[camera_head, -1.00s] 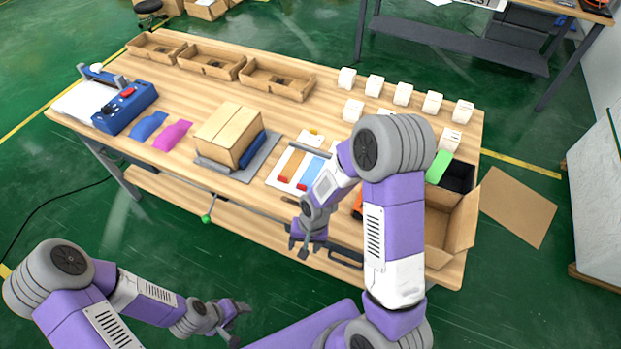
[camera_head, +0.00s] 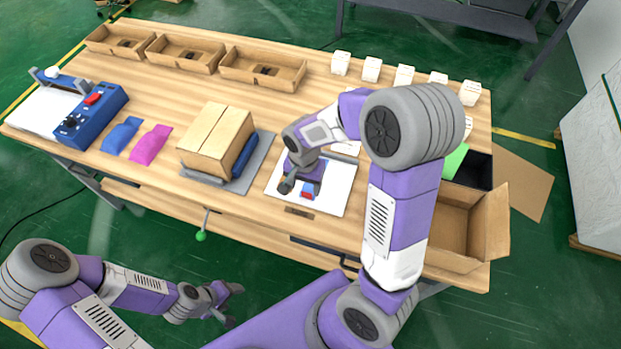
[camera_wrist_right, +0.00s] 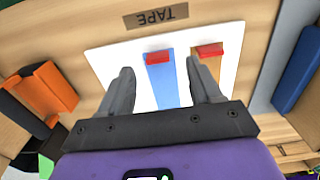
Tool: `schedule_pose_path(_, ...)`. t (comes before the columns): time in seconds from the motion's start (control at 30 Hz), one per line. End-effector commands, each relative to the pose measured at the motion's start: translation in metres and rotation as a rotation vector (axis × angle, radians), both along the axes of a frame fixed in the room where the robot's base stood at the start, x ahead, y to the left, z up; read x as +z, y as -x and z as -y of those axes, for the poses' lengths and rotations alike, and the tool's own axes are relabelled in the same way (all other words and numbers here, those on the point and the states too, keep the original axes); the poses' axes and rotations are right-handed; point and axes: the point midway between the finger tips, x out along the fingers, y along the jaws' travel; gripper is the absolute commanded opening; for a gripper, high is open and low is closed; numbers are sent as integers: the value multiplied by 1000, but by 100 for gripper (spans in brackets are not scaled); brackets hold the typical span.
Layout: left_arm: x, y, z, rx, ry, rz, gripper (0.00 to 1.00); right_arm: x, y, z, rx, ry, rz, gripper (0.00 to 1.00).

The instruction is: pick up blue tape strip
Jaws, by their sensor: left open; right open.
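The blue tape strip (camera_wrist_right: 160,86) with a red end lies on a white sheet (camera_head: 341,190), mostly hidden by my right gripper in the head view. My right gripper (camera_wrist_right: 160,68) is open above it, with the strip showing between its two fingers and no hold visible. An orange-brown strip (camera_wrist_right: 210,74) with a red end lies beside it, partly behind the right-hand finger in the wrist view. My left gripper (camera_head: 229,305) is open and empty in front of the table.
A cardboard box (camera_head: 215,138) on a grey mat (camera_head: 262,150) stands left of the sheet, with a blue item (camera_wrist_right: 299,70) beside it. An orange object (camera_wrist_right: 48,87) lies on the other side. An open carton (camera_head: 496,222) is at the right. Small white boxes (camera_head: 372,69) stand behind.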

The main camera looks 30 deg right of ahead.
Motion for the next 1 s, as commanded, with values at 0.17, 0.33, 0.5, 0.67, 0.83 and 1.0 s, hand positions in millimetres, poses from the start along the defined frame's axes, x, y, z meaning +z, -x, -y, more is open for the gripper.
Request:
schedule_pose_path(0.17, -12, 0, 0, 0, 0, 0, 62, -30, 0, 7, -1, 0, -4, 64)
schedule_pose_path(0.33, -16, 0, 0, 0, 0, 0, 62, -46, 0, 6, 1, 0, -1, 64)
schedule_pose_path(0.5, -15, 0, 0, 0, 0, 0, 62, -46, 0, 6, 1, 0, 0, 64)
schedule_pose_path(0.67, -15, 0, 0, 0, 0, 0, 62, -46, 0, 6, 1, 0, 0, 52)
schedule_pose_path(0.83, -15, 0, 0, 0, 0, 0, 62, -46, -1, 6, 1, 0, 0, 26)
schedule_pose_path(1.0, -15, 0, 0, 0, 0, 0, 62, -46, -1, 6, 1, 0, 0, 5)
